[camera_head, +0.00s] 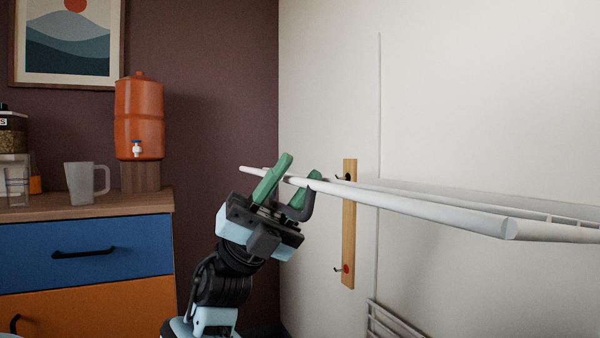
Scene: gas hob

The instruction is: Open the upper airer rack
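The upper airer rack (440,212) is a white frame that stands out from the pale wall, roughly level, at right. Its long front bar runs from the right towards the middle, past my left gripper (288,177). My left gripper has green fingers that stand apart, pointing up. The bar crosses between them, behind the left finger and in front of part of the right one. I see a gap between the fingers, and cannot tell whether either touches the bar. My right gripper is not in view.
A wooden strip with hooks (349,245) is on the wall behind the bar. A lower white rack (385,322) lies near the wall at the bottom. At left, a wooden counter (110,204) over blue and orange drawers holds an orange dispenser (139,110) and a jug (82,184).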

